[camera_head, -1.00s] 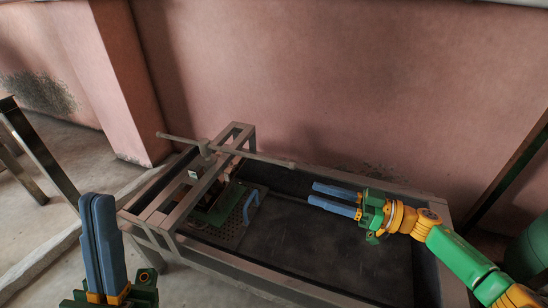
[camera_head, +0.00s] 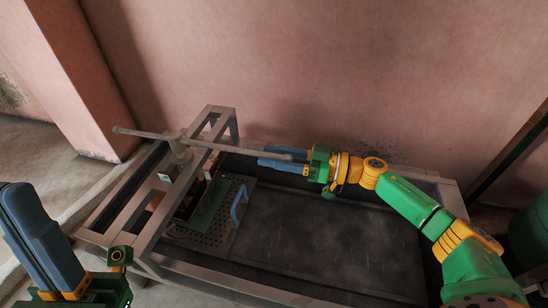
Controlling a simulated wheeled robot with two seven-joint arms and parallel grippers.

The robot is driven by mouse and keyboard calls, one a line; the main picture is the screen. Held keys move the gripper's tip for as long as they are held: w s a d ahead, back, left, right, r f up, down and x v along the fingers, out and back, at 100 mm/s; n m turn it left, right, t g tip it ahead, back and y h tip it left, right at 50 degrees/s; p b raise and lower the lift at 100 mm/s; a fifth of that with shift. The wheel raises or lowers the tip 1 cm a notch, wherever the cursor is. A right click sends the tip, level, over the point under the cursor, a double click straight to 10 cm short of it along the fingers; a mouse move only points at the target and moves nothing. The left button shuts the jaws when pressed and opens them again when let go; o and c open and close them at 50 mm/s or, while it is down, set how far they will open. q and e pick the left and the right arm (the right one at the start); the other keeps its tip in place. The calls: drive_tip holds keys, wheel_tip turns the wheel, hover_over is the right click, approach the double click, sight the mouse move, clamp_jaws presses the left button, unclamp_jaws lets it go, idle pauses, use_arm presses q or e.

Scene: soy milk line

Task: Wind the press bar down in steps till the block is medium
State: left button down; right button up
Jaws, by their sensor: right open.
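The press bar (camera_head: 232,148) is a long grey rod lying crosswise on a hub (camera_head: 179,148) above the grey press frame (camera_head: 150,225). My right gripper (camera_head: 262,157) is open at the bar's right end. Its two blue fingers overlap the bar's end in the picture, and I cannot tell whether they touch it. Under the frame a green piece (camera_head: 208,207) shows on a perforated plate (camera_head: 222,239). The block itself is hidden or cannot be made out. My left gripper (camera_head: 20,190) is at the lower left, its blue fingers together and empty, away from the press.
A blue handle (camera_head: 238,204) stands at the plate's right edge. The dark trough floor (camera_head: 320,240) to the right is clear. A pink wall (camera_head: 330,70) rises close behind the trough, and a pink pillar (camera_head: 75,80) stands at the back left.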

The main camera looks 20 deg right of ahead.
clamp_jaws()
idle(1.4)
